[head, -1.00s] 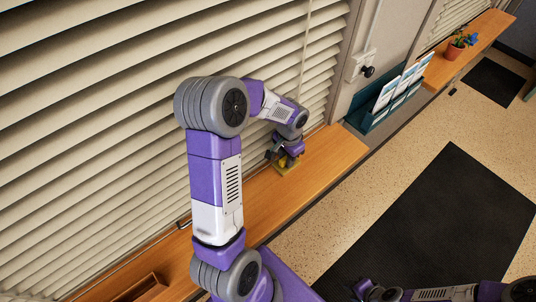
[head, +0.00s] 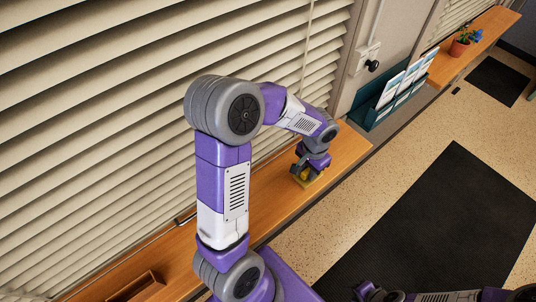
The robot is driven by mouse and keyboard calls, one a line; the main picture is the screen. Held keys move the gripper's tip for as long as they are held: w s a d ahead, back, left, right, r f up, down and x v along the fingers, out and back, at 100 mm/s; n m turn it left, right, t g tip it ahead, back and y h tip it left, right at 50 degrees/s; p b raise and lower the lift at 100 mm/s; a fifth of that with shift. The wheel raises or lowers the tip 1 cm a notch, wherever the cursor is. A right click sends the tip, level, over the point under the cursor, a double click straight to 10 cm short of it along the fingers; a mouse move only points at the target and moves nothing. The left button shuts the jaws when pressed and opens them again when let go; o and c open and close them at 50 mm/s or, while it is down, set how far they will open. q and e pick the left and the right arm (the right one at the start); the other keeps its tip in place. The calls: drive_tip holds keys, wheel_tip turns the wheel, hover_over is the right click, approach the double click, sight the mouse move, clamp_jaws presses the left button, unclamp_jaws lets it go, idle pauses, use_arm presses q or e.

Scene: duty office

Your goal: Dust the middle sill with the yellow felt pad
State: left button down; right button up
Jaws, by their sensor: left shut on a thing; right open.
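The yellow felt pad (head: 305,180) is small and partly hidden under my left gripper (head: 303,171). My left gripper is shut on the pad and holds it down at the wooden sill (head: 262,206) below the blinds, near the sill's right end. The pad looks to be on or just above the sill; I cannot tell which. My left arm hides part of the sill's middle. My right gripper (head: 366,291) is low at the bottom edge, over the dark floor mat, open and away from the sill.
A wooden tray (head: 137,288) sits at the sill's near left end. Blinds (head: 90,130) rise behind the sill. A teal leaflet rack (head: 372,112) stands on the wall past its right end. Another sill (head: 478,45) with a potted plant (head: 461,44) lies beyond.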

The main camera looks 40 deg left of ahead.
use_arm(q)
drive_tip(key=d, duration=0.3)
drive_tip(key=shift+s+d+b, duration=0.15)
drive_tip(key=shift+s+b, duration=0.1)
drive_tip(key=shift+b, duration=0.1)
wheel_tip(320, 180, up, 3)
drive_tip(key=shift+w+f+p, duration=0.1)
drive_tip(key=shift+f+p, duration=0.05)
drive_tip(key=shift+p, duration=0.7)
drive_tip(key=shift+r+p, duration=2.05)
drive_tip(key=shift+r, duration=0.65)
drive_tip(key=shift+f, duration=0.1)
